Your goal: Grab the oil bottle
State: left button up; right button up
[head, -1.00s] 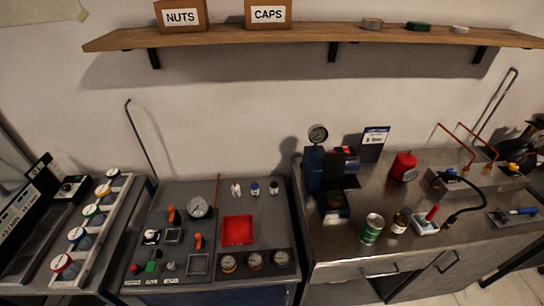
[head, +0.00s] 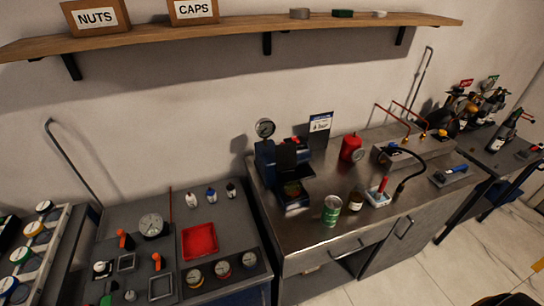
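Another dark bottle (head: 504,132) with a pale label leans or stands at the far right bench. Neither of my grippers shows in the head view, and nothing is seen touching the amber bottle.
A blue press with a gauge (head: 266,128) stands behind left, a red canister (head: 352,148) behind. The steel bench (head: 310,235) is bare in front. Tiled floor (head: 440,275) is open at right.

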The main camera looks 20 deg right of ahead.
aim_at(355, 199)
jog(key=z, duration=1.4)
